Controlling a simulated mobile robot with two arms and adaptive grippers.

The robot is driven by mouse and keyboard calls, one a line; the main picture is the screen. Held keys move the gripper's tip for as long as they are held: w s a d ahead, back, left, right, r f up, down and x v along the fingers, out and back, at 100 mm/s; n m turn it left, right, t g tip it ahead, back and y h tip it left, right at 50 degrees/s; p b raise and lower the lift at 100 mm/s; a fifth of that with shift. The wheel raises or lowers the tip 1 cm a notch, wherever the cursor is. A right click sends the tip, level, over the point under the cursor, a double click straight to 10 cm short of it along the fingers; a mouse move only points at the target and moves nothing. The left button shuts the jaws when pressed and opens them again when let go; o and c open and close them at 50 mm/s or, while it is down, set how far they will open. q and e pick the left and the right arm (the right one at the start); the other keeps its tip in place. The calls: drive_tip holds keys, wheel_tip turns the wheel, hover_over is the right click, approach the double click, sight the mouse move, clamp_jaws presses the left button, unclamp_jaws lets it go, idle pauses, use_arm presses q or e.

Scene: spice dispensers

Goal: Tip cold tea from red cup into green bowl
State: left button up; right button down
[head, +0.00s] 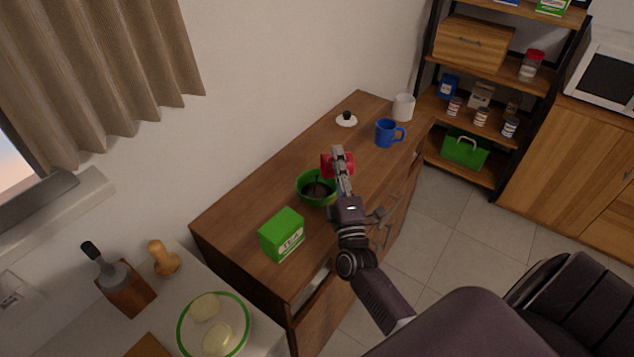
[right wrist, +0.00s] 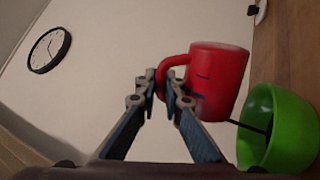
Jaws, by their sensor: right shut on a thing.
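The red cup (head: 331,164) is held above the dresser beside the green bowl (head: 302,192). My right gripper (head: 339,160) is shut on the cup's handle; the handle and fingertips show in the right wrist view (right wrist: 164,82). There the red cup (right wrist: 222,78) is tipped on its side, apart from the green bowl (right wrist: 282,132). A thin dark stream (right wrist: 250,127) runs from the cup's lower edge into the bowl. Dark liquid (head: 318,190) shows inside the bowl in the head view. The cup's inside is hidden. My left gripper is not in view.
A green tea box (head: 281,234) stands near the bowl on the dresser (head: 240,213). A blue mug (head: 385,133), a white mug (head: 403,107) and a small white dish (head: 346,121) stand at the far end. The dresser top between bowl and dish is clear.

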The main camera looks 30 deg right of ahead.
drive_tip(key=shift+w+a+r+n+y+p, duration=0.1)
drive_tip(key=shift+a+r+n+y+p, duration=0.15)
drive_tip(key=shift+n+y+p, duration=0.35)
